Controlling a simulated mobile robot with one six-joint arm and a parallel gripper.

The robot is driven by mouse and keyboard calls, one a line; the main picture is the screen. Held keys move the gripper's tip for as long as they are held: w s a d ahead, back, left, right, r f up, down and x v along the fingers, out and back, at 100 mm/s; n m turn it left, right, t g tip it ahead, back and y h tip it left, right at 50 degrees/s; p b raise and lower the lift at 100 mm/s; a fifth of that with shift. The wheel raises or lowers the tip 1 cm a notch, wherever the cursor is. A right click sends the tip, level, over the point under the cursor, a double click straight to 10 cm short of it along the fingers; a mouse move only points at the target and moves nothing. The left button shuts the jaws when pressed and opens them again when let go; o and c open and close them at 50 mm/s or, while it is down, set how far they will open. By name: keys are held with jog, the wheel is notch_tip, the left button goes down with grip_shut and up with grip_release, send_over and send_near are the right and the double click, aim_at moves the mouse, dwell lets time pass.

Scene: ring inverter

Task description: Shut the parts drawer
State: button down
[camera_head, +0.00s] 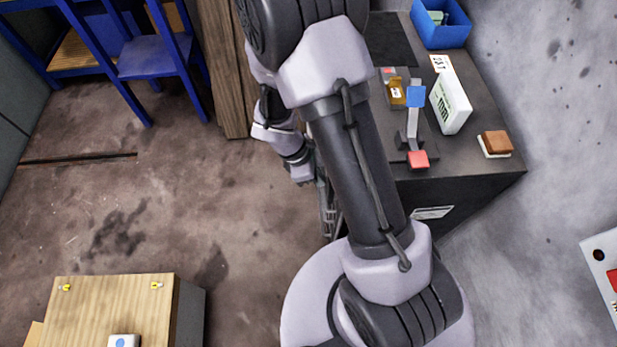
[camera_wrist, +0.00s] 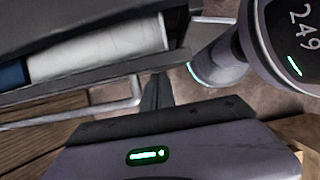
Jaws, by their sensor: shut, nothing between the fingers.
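In the wrist view an open drawer (camera_wrist: 100,73) crosses the upper left, with a white roll (camera_wrist: 97,52) and a blue thing (camera_wrist: 12,75) visible inside. A bar handle (camera_wrist: 75,117) runs along its front. My gripper (camera_wrist: 157,92) is shut and empty, its fingers pointing up beside the right end of the handle. I cannot tell whether they touch it. In the head view my gripper (camera_head: 328,215) is low on the left side of the dark workbench (camera_head: 465,172), partly behind my arm. My arm hides most of the bench front there.
The bench top holds a blue bin (camera_head: 441,35), a white box (camera_head: 450,101), a brown block (camera_head: 497,143) and a clamp-like device (camera_head: 414,120). Open floor (camera_head: 150,190) lies between.

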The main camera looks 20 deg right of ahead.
jog(key=shift+s+d+b, duration=0.15)
jog(key=shift+s+d, duration=0.15)
jog(key=shift+d, duration=0.6)
jog(key=shift+s+d+b, duration=0.1)
jog(key=shift+s+d, duration=0.2)
jog(key=shift+d, duration=0.55)
jog(key=shift+s+d+b, duration=0.15)
jog(key=shift+s+d, duration=0.15)
jog(key=shift+d, duration=0.6)
